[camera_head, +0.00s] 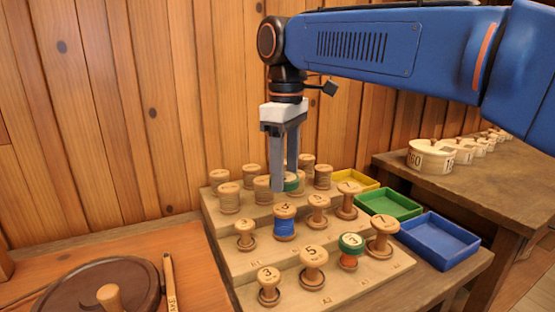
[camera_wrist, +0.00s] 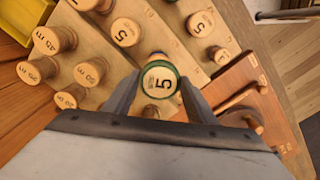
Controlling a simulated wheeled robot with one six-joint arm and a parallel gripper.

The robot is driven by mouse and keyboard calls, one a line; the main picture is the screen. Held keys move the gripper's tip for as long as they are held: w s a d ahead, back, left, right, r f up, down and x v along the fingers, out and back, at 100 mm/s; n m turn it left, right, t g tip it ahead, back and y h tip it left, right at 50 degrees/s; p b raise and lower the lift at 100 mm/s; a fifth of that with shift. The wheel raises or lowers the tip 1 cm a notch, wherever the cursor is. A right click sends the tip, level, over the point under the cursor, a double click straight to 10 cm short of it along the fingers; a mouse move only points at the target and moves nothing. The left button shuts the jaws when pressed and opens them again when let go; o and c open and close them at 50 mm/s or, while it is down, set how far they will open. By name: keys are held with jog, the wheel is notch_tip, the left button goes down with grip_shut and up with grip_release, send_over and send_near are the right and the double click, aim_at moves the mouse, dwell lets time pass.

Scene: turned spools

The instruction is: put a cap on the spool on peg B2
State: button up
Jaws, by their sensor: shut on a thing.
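My gripper (camera_head: 285,187) hangs above the stepped rack, fingers pointing down. It is shut on a round cap with a green rim and a 5 on its face, seen between the fingers in the wrist view (camera_wrist: 161,81) and partly hidden by a finger in the head view (camera_head: 292,182). The blue-wound spool (camera_head: 284,226) stands on the middle step, second from left, apparently peg B2, with a bare wooden top marked 3. The cap is above and behind it in the picture, apart from it. A little blue shows beside the cap in the wrist view.
Several spools stand on the rack (camera_head: 240,268); a front one (camera_head: 350,247) has orange thread and a green top. Yellow (camera_head: 354,180), green (camera_head: 388,204) and blue (camera_head: 438,240) trays lie to the right. A round brown lid (camera_head: 100,285) is at left.

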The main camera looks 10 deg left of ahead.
aim_at(285, 209)
jog(key=shift+w+a+f, duration=0.1)
jog(key=shift+w+f, duration=0.1)
jog(key=shift+f, duration=2.45)
jog(key=shift+f, duration=0.8)
jog(key=o, duration=0.8)
jog(key=shift+c, duration=0.2)
jog(key=shift+r, duration=5.5)
